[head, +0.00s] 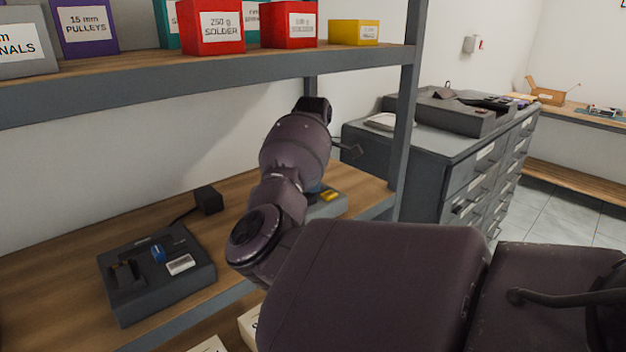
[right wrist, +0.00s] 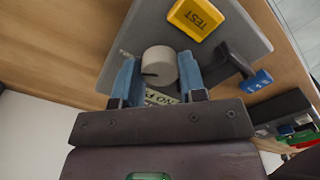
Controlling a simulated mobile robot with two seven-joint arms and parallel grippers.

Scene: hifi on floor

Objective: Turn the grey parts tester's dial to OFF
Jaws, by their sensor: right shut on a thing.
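The grey parts tester (right wrist: 222,22) fills the upper middle of the right wrist view, with a yellow TEST button (right wrist: 198,18). Its round light-grey dial (right wrist: 159,66) has a dark pointer mark on its left side. My right gripper (right wrist: 158,72) is shut on the dial, one blue finger on each side. A label below the dial is partly covered, so I cannot read the setting. In the head view the tester (head: 330,207) shows on the lower shelf, mostly hidden behind my right arm. My left gripper is not in view.
A dark device (head: 155,272) with a blue part sits on the lower shelf at left, beside a black adapter (head: 208,199). Boxes, including a red solder box (head: 210,27), line the upper shelf. A shelf post (head: 406,120) and a drawer cabinet (head: 440,158) stand right of the tester.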

